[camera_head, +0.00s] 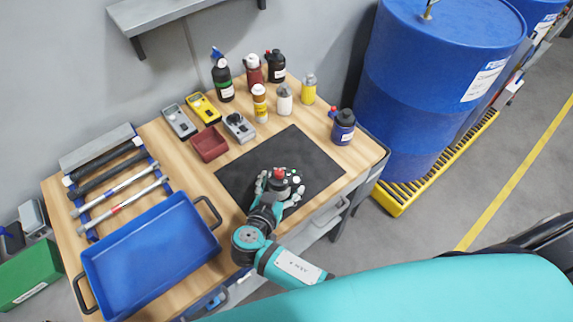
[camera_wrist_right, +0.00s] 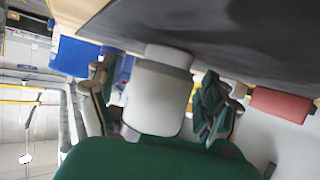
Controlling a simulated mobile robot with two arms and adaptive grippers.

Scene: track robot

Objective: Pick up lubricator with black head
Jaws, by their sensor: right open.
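A lubricator (camera_head: 279,175) with a red tip and what looks like a dark head stands at the black mat (camera_head: 238,178). Its pale grey-white body shows large in the right wrist view (camera_wrist_right: 158,92). My right gripper (camera_head: 280,188) is open at the mat, with its fingers (camera_wrist_right: 160,100) on either side of this body. In the wrist view gaps seem to show between fingers and body; contact cannot be told. A blue lubricator with a dark head (camera_head: 343,127) stands right of the mat. A dark lubricator with a black head (camera_head: 275,66) stands at the back. My left gripper is not seen.
A blue tray (camera_head: 150,250) lies front left. Blue drums (camera_head: 420,90) stand right of the table.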

